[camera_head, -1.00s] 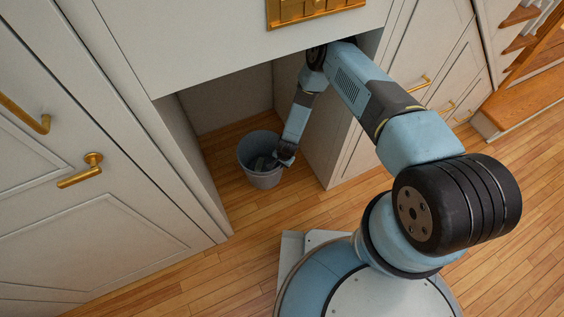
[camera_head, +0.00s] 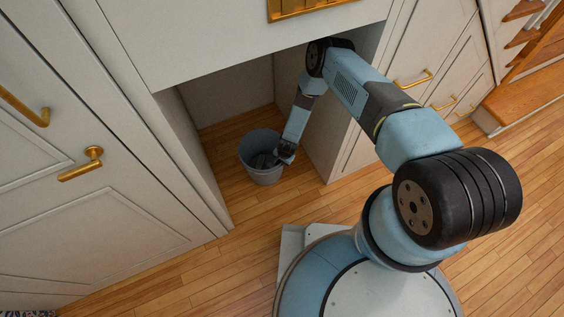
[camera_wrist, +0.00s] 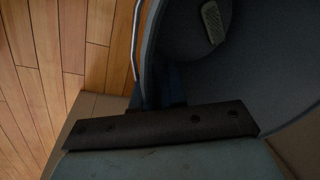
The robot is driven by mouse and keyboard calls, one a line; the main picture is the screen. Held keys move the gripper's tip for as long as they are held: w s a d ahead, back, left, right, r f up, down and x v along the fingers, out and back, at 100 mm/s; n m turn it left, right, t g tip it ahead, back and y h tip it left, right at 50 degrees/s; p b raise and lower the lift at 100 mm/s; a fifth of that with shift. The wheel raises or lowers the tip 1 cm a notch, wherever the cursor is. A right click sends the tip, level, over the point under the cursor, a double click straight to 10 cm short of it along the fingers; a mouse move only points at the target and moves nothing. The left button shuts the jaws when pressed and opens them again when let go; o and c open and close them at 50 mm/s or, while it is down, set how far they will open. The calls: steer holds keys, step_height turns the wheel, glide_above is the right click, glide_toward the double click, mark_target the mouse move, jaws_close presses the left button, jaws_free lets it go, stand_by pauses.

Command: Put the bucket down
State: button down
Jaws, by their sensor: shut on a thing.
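The grey-blue bucket (camera_head: 264,172) is upright in the open recess under the white cabinet, at or very near the wooden floor; I cannot tell if its base touches. My gripper (camera_head: 286,151) is at the bucket's right rim, shut on it, with the arm reaching down from the right. In the wrist view the bucket's inside (camera_wrist: 265,70) fills the right side, and a small light textured block (camera_wrist: 213,22) lies in it. The fingertips are mostly hidden there behind the dark gripper bar.
The recess walls (camera_head: 190,150) stand close to the left and right of the bucket. A white door with a brass handle (camera_head: 82,165) is at the left. Drawers with brass pulls (camera_head: 413,80) and wooden stairs (camera_head: 525,90) are at the right. Wooden floor (camera_head: 235,260) is clear in front.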

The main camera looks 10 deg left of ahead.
steer(key=shift+f, duration=0.4)
steer(key=c, duration=1.1)
jaws_free()
step_height(320, 180, up, 7)
steer(key=d, duration=0.1)
steer(key=shift+s, duration=0.3)
